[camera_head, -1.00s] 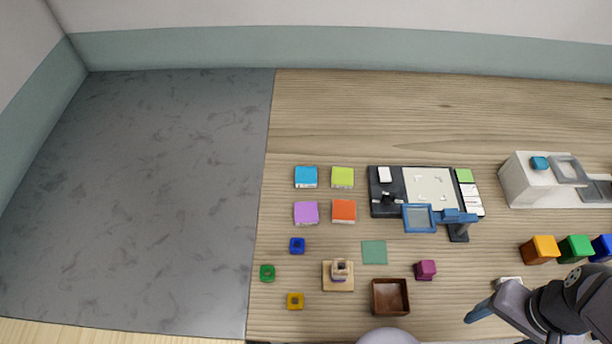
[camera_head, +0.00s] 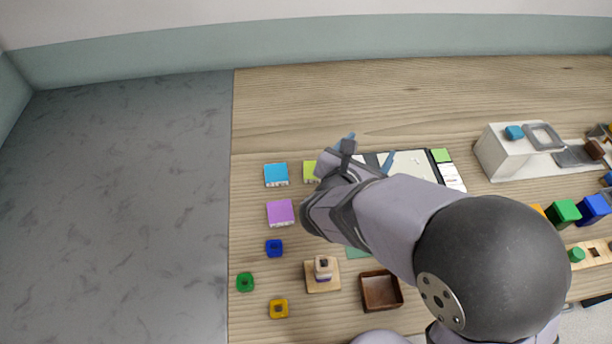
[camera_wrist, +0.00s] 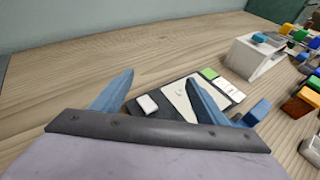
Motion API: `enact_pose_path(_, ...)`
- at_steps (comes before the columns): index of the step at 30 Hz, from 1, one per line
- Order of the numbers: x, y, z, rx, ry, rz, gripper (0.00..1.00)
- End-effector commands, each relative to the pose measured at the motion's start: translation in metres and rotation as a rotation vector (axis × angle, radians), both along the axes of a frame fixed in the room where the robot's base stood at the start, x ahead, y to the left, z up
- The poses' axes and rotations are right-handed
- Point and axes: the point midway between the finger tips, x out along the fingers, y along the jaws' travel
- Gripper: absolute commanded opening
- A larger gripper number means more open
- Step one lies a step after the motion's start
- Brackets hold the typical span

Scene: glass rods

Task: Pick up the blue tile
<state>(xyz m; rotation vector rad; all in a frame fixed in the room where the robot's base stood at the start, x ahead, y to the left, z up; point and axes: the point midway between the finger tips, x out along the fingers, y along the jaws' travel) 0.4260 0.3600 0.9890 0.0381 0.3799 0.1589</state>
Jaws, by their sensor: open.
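The flat light-blue tile (camera_head: 276,174) with a pale front edge lies on the wooden table, at the back left of a group of coloured tiles. It shows whole in the head view; I cannot make it out in the wrist view. My gripper (camera_head: 369,152) is open and raised over the dark board, to the right of the blue tile and apart from it. In the wrist view my gripper (camera_wrist: 160,80) has nothing between its two blue fingers.
A lime tile (camera_head: 310,170), partly behind my arm, and a purple tile (camera_head: 280,213) neighbour the blue one. The dark board (camera_wrist: 168,106) lies below my gripper. A white box (camera_head: 497,150) stands right. A blue square ring (camera_head: 274,248) lies nearer. Table behind the tiles is clear.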

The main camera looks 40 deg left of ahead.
Motion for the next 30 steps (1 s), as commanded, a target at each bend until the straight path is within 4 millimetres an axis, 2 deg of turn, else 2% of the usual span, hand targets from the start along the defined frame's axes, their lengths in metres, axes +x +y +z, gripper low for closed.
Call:
enact_pose_path(1,-0.024,0.029,-0.016,-0.029,-0.021,0.12,0.67)
enact_pose_path(3,-0.054,0.06,-0.031,-0.047,-0.041,0.262,0.67)
enact_pose_path(6,-0.097,0.09,-0.052,-0.06,-0.045,0.429,0.67)
enact_pose_path(9,-0.131,0.107,-0.07,-0.066,-0.037,0.549,0.67)
enact_pose_path(12,-0.153,0.115,-0.082,-0.068,-0.024,0.624,0.67)
enact_pose_path(15,-0.165,0.119,-0.088,-0.069,-0.018,0.661,0.67)
enact_pose_path(18,-0.168,0.12,-0.089,-0.068,-0.015,0.673,0.67)
enact_pose_path(30,-0.153,0.134,-0.096,-0.069,-0.015,0.67,0.67)
